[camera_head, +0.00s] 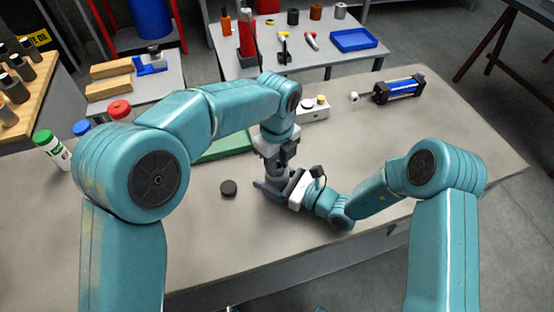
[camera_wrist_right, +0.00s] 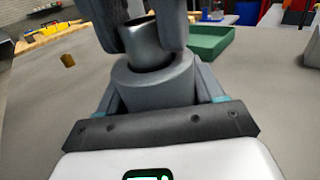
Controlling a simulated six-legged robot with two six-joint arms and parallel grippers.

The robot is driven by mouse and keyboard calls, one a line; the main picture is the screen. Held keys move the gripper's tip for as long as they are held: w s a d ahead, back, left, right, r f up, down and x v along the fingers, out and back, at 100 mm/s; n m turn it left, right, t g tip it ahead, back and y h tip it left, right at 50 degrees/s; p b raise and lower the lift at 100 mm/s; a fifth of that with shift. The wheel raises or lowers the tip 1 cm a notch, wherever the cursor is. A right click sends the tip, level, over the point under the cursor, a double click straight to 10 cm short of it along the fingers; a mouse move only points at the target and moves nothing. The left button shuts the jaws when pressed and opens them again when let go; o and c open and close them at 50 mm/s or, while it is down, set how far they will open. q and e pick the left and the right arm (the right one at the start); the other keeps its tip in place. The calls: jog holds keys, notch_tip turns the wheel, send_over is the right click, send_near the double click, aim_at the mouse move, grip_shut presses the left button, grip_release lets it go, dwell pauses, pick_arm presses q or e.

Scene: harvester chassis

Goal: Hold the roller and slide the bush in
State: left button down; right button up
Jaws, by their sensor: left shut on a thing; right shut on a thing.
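The roller (camera_wrist_right: 153,85) is a thick grey ring-shaped cylinder, upright in the right wrist view. My right gripper (camera_head: 274,187) is shut on it from the side, low over the table. The bush (camera_wrist_right: 146,45) is a shiny metal sleeve between the dark fingers of my left gripper (camera_wrist_right: 143,28). My left gripper is shut on the bush and points down from above. The bush's lower end is at the roller's bore and looks slightly tilted. The roller's near rim hides how deep it sits. In the head view the arms largely cover both parts.
A green tray (camera_head: 226,149) is behind my left arm. A white button box (camera_head: 314,110) and a blue-black cylinder (camera_head: 398,88) lie farther back. The grey table (camera_head: 455,140) is clear at the right.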

pick_arm(q)
jog(key=shift+f, duration=0.35)
dwell(0.5)
jog(key=c, duration=0.7)
grip_release()
jog(key=shift+c, duration=0.2)
notch_tip(320, 180, up, 12)
pick_arm(e)
jog(key=o, duration=1.6)
